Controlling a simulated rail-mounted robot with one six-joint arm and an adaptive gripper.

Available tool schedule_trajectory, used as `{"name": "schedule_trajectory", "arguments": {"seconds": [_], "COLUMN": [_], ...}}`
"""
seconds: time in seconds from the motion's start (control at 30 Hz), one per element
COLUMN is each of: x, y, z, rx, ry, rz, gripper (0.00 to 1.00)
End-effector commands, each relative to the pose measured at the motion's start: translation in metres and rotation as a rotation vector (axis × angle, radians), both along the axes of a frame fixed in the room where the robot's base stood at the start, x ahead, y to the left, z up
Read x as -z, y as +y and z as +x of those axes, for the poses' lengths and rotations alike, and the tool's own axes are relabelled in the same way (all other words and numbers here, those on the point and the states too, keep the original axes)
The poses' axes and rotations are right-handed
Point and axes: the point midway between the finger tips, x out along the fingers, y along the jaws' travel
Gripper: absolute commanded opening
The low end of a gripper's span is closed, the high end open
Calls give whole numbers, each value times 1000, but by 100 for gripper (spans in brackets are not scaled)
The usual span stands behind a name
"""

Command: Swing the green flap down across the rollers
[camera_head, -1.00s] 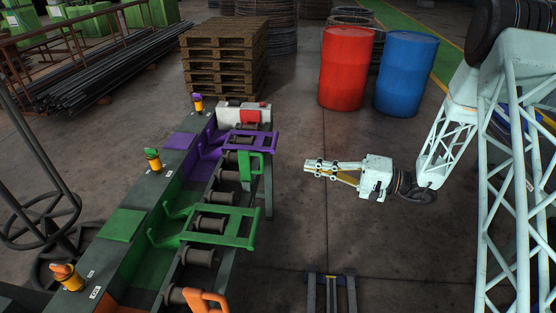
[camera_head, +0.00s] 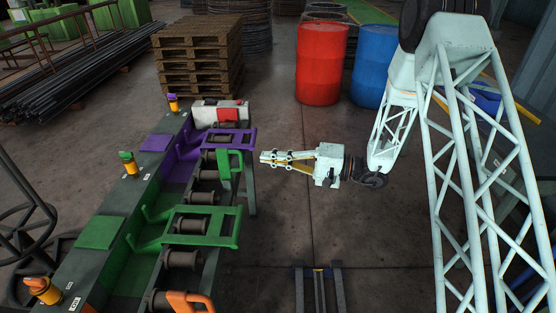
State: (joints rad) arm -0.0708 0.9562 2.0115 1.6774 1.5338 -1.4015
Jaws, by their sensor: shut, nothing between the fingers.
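The machine's green section (camera_head: 122,232) carries a flat open green frame (camera_head: 210,213) that reaches over the rollers (camera_head: 192,225) towards the right. A separate green loop (camera_head: 236,170) stands upright at the rollers' right edge, beside the purple frame. Which of the two green parts is the flap, I cannot tell for sure. My gripper (camera_head: 264,158) is shut and empty. It points left, just right of the green loop and the purple frame's end in the picture, with a small gap. I see no contact.
A purple frame (camera_head: 240,134) lies behind the green loop, and an orange loop (camera_head: 178,301) is at the front. Colored knobs (camera_head: 128,162) line the machine's left side. Red (camera_head: 322,65) and blue (camera_head: 372,65) drums stand behind my arm. Floor right of the machine is mostly clear.

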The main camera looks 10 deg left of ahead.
Motion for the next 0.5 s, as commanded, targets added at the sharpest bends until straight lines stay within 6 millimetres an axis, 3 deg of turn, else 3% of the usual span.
{"name": "schedule_trajectory", "arguments": {"seconds": [0.5], "x": [1], "y": [52], "z": [2], "rx": [-1], "ry": [0], "rz": [1], "gripper": [0]}}
